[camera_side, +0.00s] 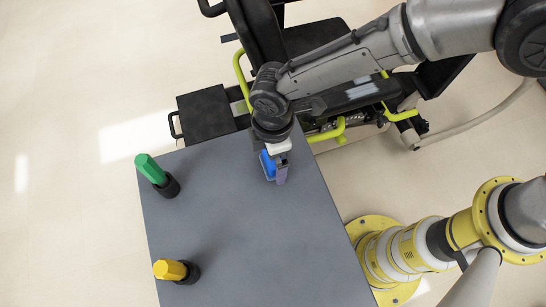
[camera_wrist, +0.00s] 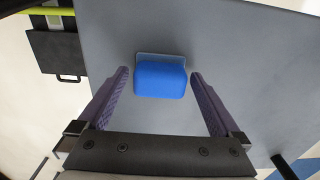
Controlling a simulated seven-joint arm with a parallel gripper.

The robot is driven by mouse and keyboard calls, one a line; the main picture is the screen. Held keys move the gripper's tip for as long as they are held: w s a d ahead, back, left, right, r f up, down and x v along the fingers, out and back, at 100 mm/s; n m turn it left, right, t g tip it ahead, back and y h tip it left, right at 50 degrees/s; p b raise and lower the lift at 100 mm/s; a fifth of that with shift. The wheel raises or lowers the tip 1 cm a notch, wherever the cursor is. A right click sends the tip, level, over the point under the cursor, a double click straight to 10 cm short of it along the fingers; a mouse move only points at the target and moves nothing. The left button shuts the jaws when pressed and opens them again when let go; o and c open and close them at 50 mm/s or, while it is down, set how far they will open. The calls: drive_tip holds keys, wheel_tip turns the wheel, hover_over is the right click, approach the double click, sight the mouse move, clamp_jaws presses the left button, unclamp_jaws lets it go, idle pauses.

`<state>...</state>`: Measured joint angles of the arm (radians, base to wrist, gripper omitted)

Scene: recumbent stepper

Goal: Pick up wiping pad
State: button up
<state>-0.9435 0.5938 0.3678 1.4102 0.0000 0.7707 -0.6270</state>
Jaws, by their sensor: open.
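The wiping pad is a blue block (camera_wrist: 160,80) on a thin grey-blue base, lying on the grey table. In the wrist view it sits between and a little beyond the fingertips of my gripper (camera_wrist: 160,75), with a gap on each side. My gripper is open and empty, with purple ridged fingers. In the side view the pad (camera_side: 268,164) shows beside my gripper (camera_side: 279,178) near the table's back edge. The gripper hides part of the pad there.
The grey table (camera_side: 235,235) holds a green-topped object (camera_side: 150,169) at the left and a yellow-topped one (camera_side: 170,270) at the front left, both with black holders. The recumbent stepper (camera_side: 350,95) stands just behind the table. The table's middle is clear.

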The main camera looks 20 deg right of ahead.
drive_tip(key=c, duration=1.3)
drive_tip(key=shift+r, duration=0.5)
wheel_tip(320, 180, up, 2)
drive_tip(key=shift+r, duration=0.15)
drive_tip(key=s+d+r, duration=0.2)
drive_tip(key=d+r, duration=0.1)
drive_tip(key=s+d+r, duration=0.3)
drive_tip(key=d, duration=0.1)
drive_tip(key=s+d+r, duration=0.3)
drive_tip(key=d, duration=0.1)
drive_tip(key=shift+s+d+r, duration=0.1)
drive_tip(key=shift+d+r, duration=0.1)
drive_tip(key=shift+r, duration=0.15)
